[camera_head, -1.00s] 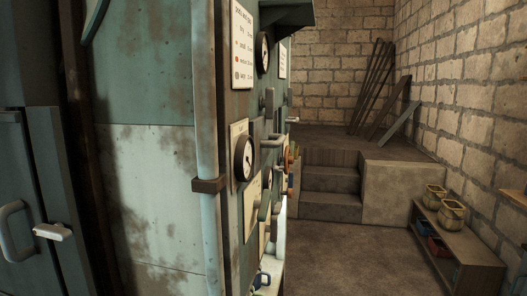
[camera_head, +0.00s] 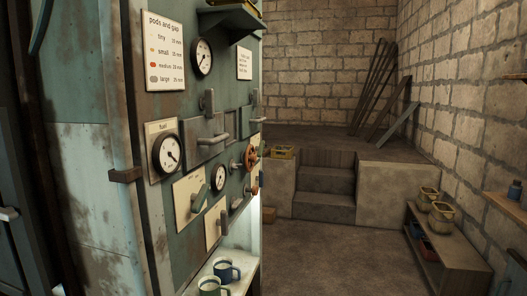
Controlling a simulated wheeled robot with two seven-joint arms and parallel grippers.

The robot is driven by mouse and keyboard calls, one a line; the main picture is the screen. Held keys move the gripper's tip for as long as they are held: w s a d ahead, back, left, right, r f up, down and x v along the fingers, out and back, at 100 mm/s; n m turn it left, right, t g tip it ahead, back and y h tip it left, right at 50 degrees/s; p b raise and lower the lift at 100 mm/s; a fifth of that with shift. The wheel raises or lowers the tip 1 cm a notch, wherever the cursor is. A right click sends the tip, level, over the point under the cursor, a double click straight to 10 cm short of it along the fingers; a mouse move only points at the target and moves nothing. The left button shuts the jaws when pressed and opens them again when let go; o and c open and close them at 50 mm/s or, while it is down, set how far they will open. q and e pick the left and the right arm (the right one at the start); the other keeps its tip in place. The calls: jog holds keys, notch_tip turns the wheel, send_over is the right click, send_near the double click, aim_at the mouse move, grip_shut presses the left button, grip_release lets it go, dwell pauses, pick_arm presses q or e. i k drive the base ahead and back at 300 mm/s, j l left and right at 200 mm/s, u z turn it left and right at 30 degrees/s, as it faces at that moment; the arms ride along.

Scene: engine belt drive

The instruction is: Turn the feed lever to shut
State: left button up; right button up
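The machine's control panel (camera_head: 190,150) fills the left-middle of the head view, seen at an angle. A green lever (camera_head: 199,197) sits tilted on a cream plate low on the panel. A grey lever (camera_head: 208,102) stands upright higher up, above a drawer-like box with a handle (camera_head: 217,138). Other small levers (camera_head: 237,203) show further right. The lever labels are too small to read, so I cannot tell which is the feed lever. Neither of my grippers is in view.
Dial gauges (camera_head: 167,154) and a red-brown handwheel (camera_head: 250,158) are on the panel. Mugs (camera_head: 226,270) stand on a ledge below. The floor (camera_head: 330,255) to the right is clear, before stone steps (camera_head: 325,190). A low shelf (camera_head: 448,257) with pots lines the right wall.

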aim_at(259, 149)
jog(key=i+l+z, duration=0.1)
jog(key=i+l, duration=0.15)
jog(key=i, duration=0.2)
jog(key=i+l, duration=0.25)
jog(key=i, duration=0.2)
jog(key=i+l+z, duration=0.15)
jog(key=i, duration=0.3)
